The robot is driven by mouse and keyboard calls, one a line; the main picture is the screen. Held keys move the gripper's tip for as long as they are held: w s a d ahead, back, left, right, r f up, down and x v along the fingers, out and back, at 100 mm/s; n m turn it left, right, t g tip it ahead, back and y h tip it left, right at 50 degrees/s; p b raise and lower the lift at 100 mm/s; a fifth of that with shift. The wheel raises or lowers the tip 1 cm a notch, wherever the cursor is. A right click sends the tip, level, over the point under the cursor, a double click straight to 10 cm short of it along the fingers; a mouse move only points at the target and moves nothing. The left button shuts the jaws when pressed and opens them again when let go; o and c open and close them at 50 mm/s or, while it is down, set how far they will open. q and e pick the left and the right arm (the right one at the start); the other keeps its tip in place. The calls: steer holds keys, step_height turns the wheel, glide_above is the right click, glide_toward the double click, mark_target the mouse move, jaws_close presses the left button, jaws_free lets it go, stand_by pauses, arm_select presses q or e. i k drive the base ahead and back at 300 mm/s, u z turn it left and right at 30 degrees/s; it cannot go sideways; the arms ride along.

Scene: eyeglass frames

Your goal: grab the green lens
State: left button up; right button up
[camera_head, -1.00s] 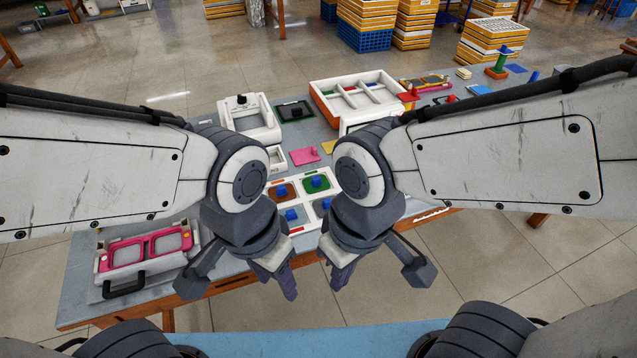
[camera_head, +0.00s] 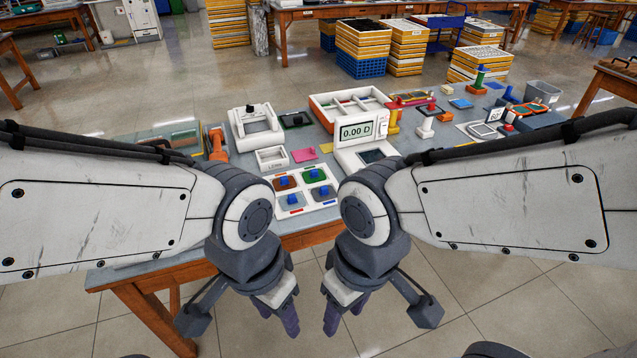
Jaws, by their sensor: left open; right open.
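The green lens (camera_head: 316,177) lies in the far right place of a white tray (camera_head: 301,211) on the table, with a blue knob on top. An orange lens (camera_head: 278,185) lies left of it, and two greyish lenses lie in the near row. My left gripper (camera_head: 277,311) is open and empty, pointing down in front of the table edge. My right gripper (camera_head: 344,312) is also open and empty beside it. Both are apart from the tray, nearer to me.
A white meter reading 0.00 D (camera_head: 355,133) stands right of the tray. A small white box (camera_head: 272,160), a pink plate (camera_head: 304,153) and a divided box (camera_head: 318,103) lie behind. My arms hide parts of the table's left and right sides.

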mark_target(313, 177)
steer(key=z, duration=0.15)
steer(key=i, duration=1.2)
steer(key=u, duration=0.7)
